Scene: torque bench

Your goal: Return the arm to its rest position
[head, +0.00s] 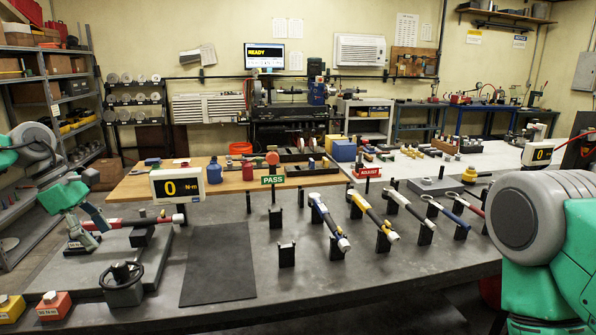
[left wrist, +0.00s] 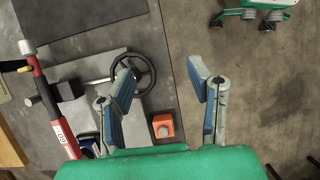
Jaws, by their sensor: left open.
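My left arm (head: 62,195) reaches in from the left in the head view. Its gripper (head: 88,228) is by the left end of the bench, near a red-handled torque wrench (head: 125,223). In the left wrist view the gripper (left wrist: 163,84) has its blue-padded fingers wide apart with nothing between them. The same wrench (left wrist: 50,110) lies to the left of the fingers there, apart from them. My right arm (head: 545,225) shows at the right as a large grey joint and green link; its gripper is out of frame.
The tester's handwheel (head: 122,283) and orange button box (head: 54,305) are at the bench's near left. A display (head: 177,184) reads 0 N·m. Several wrenches rest on stands, one of them yellow-handled (head: 377,217). A dark mat (head: 218,265) is bare. A shelf rack (head: 50,100) stands far left.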

